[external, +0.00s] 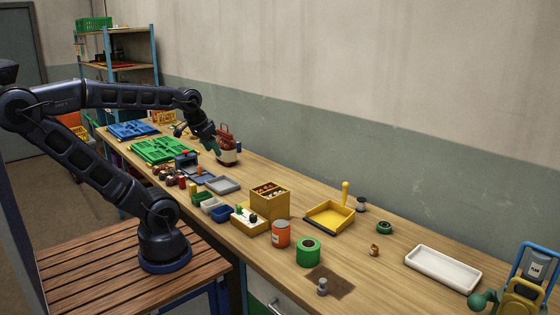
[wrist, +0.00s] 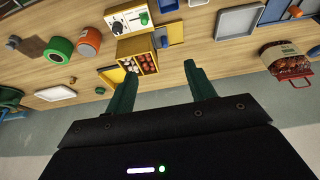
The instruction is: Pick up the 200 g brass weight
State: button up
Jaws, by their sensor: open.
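A small brass-coloured piece (external: 374,250), which looks like the brass weight, stands on the bench between the yellow dustpan and the white tray in the external view. Its marking is too small to read. A small grey weight-like piece (external: 322,287) stands on a brown mat nearer the front edge. My gripper (external: 213,147) is far to the left of both, above the back of the bench near a red-handled container. In the wrist view my gripper (wrist: 161,70) has its two green fingers apart, with nothing between them.
A yellow dustpan (external: 331,215), green roll (external: 308,252), orange can (external: 281,234) and white tray (external: 442,268) surround the brass piece at a distance. A wooden box (external: 270,201) stands between them and my gripper. Bare bench shows around the brass piece.

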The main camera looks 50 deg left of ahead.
jog(key=shift+w, duration=0.1)
jog(key=w+d+r+m, duration=0.2)
jog(key=w+d+m, duration=0.5)
jog(key=w, duration=0.6)
jog(key=m+g, duration=0.2)
jog(key=m, duration=1.2)
send_over(375, 248)
jog(key=s, duration=0.2)
jog(key=s+f+x, duration=0.1)
jog(key=s+x, duration=0.1)
jog(key=x, duration=0.9)
jog(key=s+x, duration=0.3)
jog(key=x, duration=0.8)
jog(key=shift+n, duration=0.3)
jog(key=x, duration=1)
jog(key=shift+s+a+f, duration=0.1)
jog(key=shift+f, duration=0.05)
grip_shut()
